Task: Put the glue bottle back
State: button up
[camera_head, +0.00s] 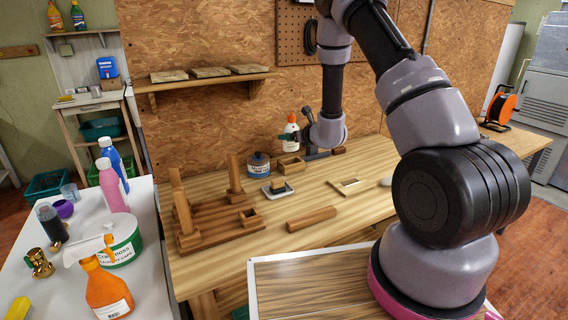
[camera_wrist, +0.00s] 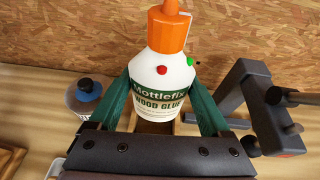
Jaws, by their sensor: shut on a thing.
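The glue bottle (camera_head: 291,128) is white with an orange cap. In the wrist view the bottle (camera_wrist: 160,85) stands upright between the green fingers of my gripper (camera_wrist: 163,102), which is shut on it. In the head view my gripper (camera_head: 290,137) holds it near the back of the workbench. A small open wooden box (camera_head: 291,166) is just below the bottle in the head view, and part of a wooden piece (camera_wrist: 154,127) shows under it in the wrist view. The bottle's base is hidden, so I cannot tell whether it touches the box.
A blue-labelled can (camera_head: 259,165) stands left of the box, with a small tray (camera_head: 277,189) in front. A dark clamp-like tool (camera_wrist: 262,105) is close on the right. A wooden rack (camera_head: 207,221) and a block (camera_head: 311,219) are nearer. Bare bench (camera_head: 350,209) lies in front.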

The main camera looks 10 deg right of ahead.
notch_tip(320, 180, down, 8)
jog(key=shift+f, duration=0.25)
jog(key=shift+f, duration=0.15)
jog(key=o, duration=1.2)
